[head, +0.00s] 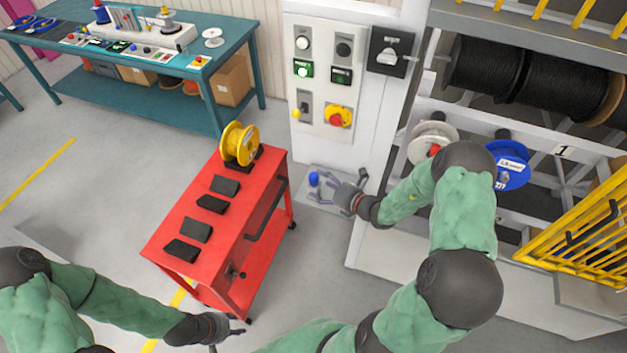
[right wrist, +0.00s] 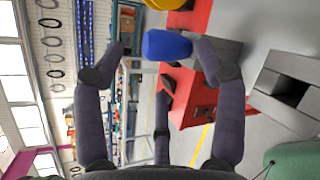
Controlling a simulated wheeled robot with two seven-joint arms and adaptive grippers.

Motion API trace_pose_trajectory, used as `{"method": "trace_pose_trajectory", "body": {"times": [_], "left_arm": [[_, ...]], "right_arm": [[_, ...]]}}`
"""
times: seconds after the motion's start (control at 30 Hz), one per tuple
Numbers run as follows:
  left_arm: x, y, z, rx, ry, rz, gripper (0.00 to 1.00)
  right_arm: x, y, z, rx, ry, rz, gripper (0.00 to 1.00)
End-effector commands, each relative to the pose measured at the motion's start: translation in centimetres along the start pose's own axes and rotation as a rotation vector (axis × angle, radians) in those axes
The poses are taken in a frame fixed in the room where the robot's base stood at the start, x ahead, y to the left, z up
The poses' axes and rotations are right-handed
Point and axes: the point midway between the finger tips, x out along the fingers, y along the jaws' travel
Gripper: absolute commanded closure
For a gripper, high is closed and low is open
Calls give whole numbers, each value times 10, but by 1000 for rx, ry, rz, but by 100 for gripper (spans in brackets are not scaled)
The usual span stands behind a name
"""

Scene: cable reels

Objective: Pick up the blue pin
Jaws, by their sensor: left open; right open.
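The blue pin (head: 313,179) stands on a small grey shelf (head: 322,201) at the front of the white control cabinet. My right gripper (head: 325,189) is beside it, fingers open and pointing toward the pin. In the right wrist view the blue pin (right wrist: 167,45) sits between the spread fingertips of my right gripper (right wrist: 160,58), with a visible gap on the left side; contact on the right cannot be told. My left gripper (head: 230,334) is open and empty at the bottom, in front of the red cart.
The red cart (head: 180,232) holds a yellow reel (head: 239,144) and several black blocks. White (head: 420,138) and blue (head: 512,176) reels hang on the rack at right, near my right arm. A yellow barrier (head: 580,240) stands further right. A teal workbench (head: 185,70) is at back left.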

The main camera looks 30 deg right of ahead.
Motion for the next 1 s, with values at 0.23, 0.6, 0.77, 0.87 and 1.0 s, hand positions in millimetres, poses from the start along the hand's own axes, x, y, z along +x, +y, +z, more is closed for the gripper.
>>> {"method": "trace_pose_trajectory", "body": {"times": [0.23, 0.6, 0.77, 0.87, 1.0], "left_arm": [[1, 0, 0, 0, 0, 0, 56], [1, 0, 0, 0, 0, 0, 56], [1, 0, 0, 0, 0, 0, 56], [1, 0, 0, 0, 0, 0, 56], [1, 0, 0, 0, 0, 0, 56]], "right_arm": [[34, -6, 3, -1, 2, 3, 29], [48, -6, 4, 0, 2, 0, 29], [48, -6, 4, 0, 2, 0, 63], [47, -6, 4, 0, 2, 0, 91], [47, -6, 3, 1, 4, 0, 95]]}}
